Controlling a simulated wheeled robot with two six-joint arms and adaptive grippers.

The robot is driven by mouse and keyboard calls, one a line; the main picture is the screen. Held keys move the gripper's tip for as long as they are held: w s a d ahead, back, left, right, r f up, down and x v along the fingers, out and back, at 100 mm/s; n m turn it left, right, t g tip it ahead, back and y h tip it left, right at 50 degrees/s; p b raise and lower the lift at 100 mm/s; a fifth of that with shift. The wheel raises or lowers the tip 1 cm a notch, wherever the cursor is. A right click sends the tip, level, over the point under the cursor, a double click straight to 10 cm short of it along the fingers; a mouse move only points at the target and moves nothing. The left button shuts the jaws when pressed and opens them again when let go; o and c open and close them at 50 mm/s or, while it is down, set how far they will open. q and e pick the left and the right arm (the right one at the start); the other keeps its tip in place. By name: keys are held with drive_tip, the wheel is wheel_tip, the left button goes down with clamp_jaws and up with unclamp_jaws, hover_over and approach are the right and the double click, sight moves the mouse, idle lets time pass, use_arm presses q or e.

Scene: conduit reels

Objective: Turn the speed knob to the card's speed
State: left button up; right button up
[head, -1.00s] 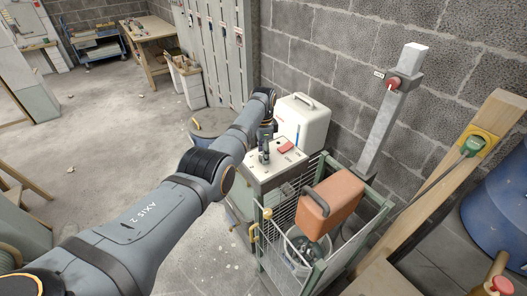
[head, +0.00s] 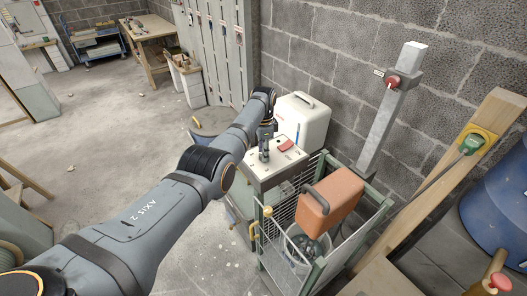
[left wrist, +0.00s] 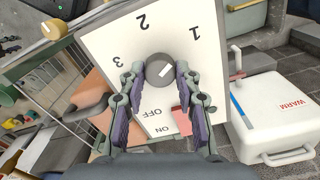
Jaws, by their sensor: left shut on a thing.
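The speed knob (left wrist: 161,71) is a round grey dial on a white panel (left wrist: 100,45) marked 1, 2 and 3. The white line on the knob slants to the upper right in the left wrist view, on the side of the 1. My left gripper (left wrist: 156,80) is shut on the knob, one finger on each side. In the head view my left gripper (head: 264,152) points down onto the panel top (head: 262,170), and the knob is hidden there. A red part (left wrist: 182,121) sits by the ON and OFF marks. I cannot make out a speed card.
A white box (left wrist: 275,115) marked WARM stands beside the panel. A green wire crate (head: 315,275) holding an orange container (head: 330,203) stands in front. A grey post (head: 385,120) with a red switch rises at the right. Open floor lies left.

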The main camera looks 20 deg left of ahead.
use_arm(q)
drive_tip(key=n, duration=0.3)
drive_tip(key=shift+r+p, duration=0.1)
drive_tip(key=shift+p, duration=0.2)
drive_tip(key=n, duration=0.8)
drive_tip(key=shift+n+p, duration=0.3)
drive_tip(key=n, duration=1.1)
drive_tip(key=shift+n, duration=0.4)
drive_tip(key=shift+w, duration=0.1)
drive_tip(key=o, duration=1.2)
drive_tip(key=shift+c, duration=0.2)
